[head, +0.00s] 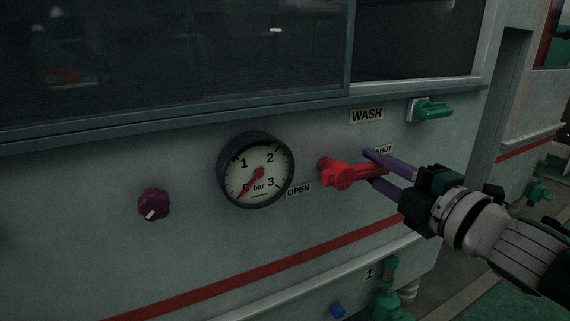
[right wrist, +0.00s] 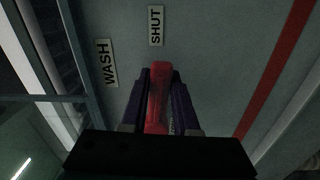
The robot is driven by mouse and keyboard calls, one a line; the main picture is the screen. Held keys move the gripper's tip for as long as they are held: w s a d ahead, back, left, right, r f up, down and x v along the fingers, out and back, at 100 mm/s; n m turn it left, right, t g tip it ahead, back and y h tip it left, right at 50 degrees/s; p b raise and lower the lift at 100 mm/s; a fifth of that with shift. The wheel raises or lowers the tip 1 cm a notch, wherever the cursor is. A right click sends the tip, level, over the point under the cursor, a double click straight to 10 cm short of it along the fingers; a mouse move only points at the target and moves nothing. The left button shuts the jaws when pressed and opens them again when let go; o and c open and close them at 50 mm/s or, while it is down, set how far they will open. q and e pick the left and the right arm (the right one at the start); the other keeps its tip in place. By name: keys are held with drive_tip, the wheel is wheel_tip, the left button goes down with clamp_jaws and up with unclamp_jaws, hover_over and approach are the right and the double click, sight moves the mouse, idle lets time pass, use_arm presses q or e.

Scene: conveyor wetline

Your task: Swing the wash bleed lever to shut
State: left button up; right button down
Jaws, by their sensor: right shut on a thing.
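The red wash bleed lever (head: 345,175) sticks out of the grey machine panel, between the OPEN label (head: 299,190) at its lower left and the SHUT label (head: 384,149) at its upper right. My right gripper (head: 376,170) has its purple fingers on either side of the lever's handle and is shut on it. In the right wrist view the red lever (right wrist: 158,95) lies between the two fingers (right wrist: 160,105), with the SHUT label (right wrist: 156,26) beyond it. The WASH label (head: 367,115) is above the lever. My left gripper is not in view.
A round pressure gauge (head: 256,171) is left of the lever, its red needle near 0. A purple knob (head: 154,204) is further left. A green handle (head: 430,110) is at the upper right. Green valve parts (head: 389,290) and a blue piece (head: 337,310) are below.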

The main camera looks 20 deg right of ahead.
drive_tip(key=shift+r+n, duration=0.35)
drive_tip(key=shift+n, duration=0.15)
drive_tip(key=c, duration=0.7)
unclamp_jaws()
drive_tip(key=shift+o, duration=0.2)
drive_tip(key=s+p, duration=0.3)
drive_tip(key=s, duration=0.7)
drive_tip(key=shift+d+p, duration=0.3)
drive_tip(key=shift+d, duration=0.1)
